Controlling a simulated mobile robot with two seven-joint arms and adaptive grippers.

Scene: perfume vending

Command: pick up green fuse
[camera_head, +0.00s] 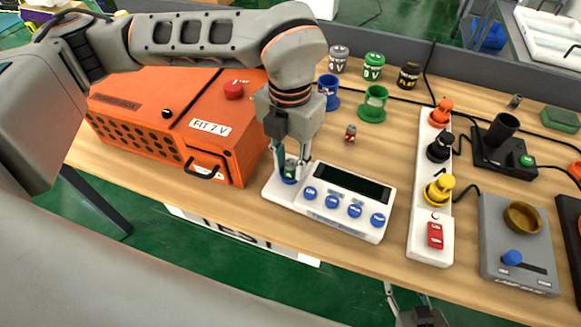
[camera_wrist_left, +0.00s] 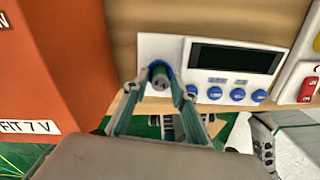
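The green fuse (camera_head: 291,169) stands in a blue round socket (camera_head: 289,180) at the left end of the white meter (camera_head: 350,215). My left gripper (camera_head: 290,166) points down over it, with one finger on each side. In the left wrist view the fuse (camera_wrist_left: 160,81) shows between the open fingertips (camera_wrist_left: 159,86), and a gap seems to remain at each side. The fingers partly hide the socket. My right gripper (camera_head: 408,307) shows only in part at the bottom edge of the head view, and its opening is not clear.
An orange box (camera_head: 180,115) stands close left of my left gripper. A white power strip (camera_head: 430,190) with plugs lies right of the meter. A small red fuse (camera_head: 350,133) and blue (camera_head: 328,90) and green (camera_head: 374,103) holders stand behind. Bare table lies between them.

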